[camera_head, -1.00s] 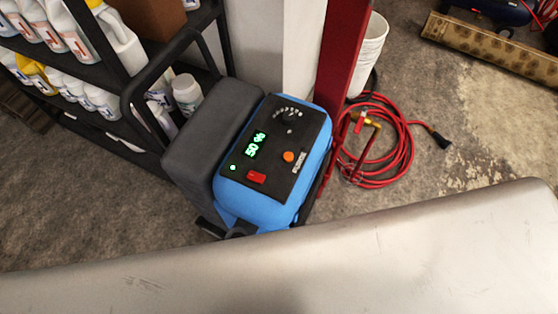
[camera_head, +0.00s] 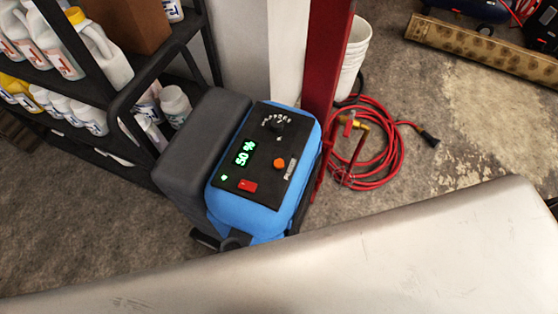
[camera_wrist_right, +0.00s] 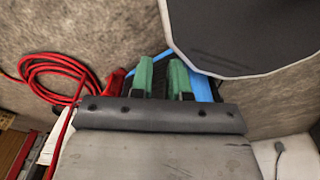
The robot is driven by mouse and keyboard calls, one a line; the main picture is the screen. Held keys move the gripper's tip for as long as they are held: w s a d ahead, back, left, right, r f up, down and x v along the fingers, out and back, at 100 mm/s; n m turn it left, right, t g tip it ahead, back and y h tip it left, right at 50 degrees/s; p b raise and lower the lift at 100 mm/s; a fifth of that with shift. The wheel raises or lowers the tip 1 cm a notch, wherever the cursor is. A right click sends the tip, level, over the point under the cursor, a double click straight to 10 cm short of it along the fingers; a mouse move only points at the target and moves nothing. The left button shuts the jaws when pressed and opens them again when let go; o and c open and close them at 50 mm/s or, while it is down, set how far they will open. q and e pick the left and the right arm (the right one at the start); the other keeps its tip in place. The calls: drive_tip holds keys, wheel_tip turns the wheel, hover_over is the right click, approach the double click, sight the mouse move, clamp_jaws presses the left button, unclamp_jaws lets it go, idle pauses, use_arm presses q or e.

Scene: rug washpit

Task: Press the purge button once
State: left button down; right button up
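The purge button is an orange round button (camera_head: 279,163) on the black top panel of a blue machine (camera_head: 247,216). A small light label sits beside it. The panel also has a green display (camera_head: 244,153) reading 50 %, a red switch (camera_head: 248,186) and a black dial (camera_head: 276,125). No gripper covers the button in the head view. My right gripper (camera_wrist_right: 162,82) shows in the right wrist view, its two green fingertips apart with nothing between them. Part of the blue machine (camera_wrist_right: 201,86) shows behind the fingers; the button is not visible there. My left gripper is in neither view.
A large scuffed metal surface (camera_head: 400,262) fills the lower head view. A black shelf (camera_head: 70,78) with bottles stands left. A red post (camera_head: 326,60) rises behind the machine. A coiled red hose (camera_head: 390,173) lies on the floor to the right, near a white bucket (camera_head: 354,55).

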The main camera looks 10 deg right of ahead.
clamp_jaws()
idle(0.4)
drive_tip(key=shift+d, duration=0.1)
idle(0.8)
